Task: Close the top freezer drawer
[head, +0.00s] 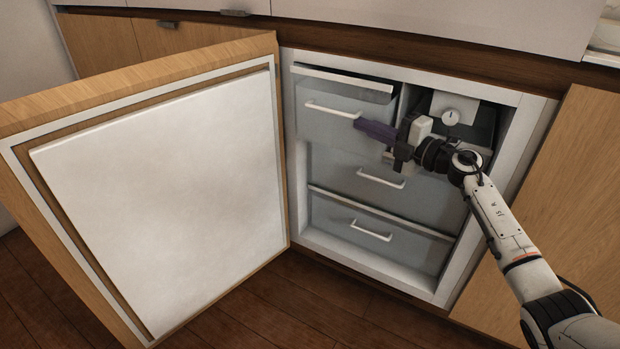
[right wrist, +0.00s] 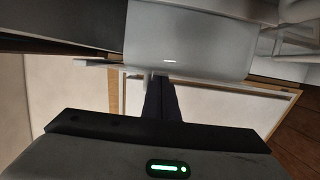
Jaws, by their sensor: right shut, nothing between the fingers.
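The top freezer drawer (head: 343,128) is a grey translucent front with a white handle (head: 331,109), at the upper left of the open freezer compartment. A dark gap shows behind its upper rim, so it stands somewhat out. My right gripper (head: 358,123) comes in from the right with its dark fingers shut and empty. Its fingertips overlap the right end of the handle in the head view; I cannot tell if they touch. In the right wrist view the shut fingers (right wrist: 162,82) point towards a grey drawer surface (right wrist: 190,40). My left gripper is out of view.
The freezer door (head: 165,185) is swung wide open to the left. Lower drawers (head: 345,222) with white handles sit below. A dial (head: 450,117) is in the compartment right of the top drawer. The wooden floor (head: 300,300) in front is clear.

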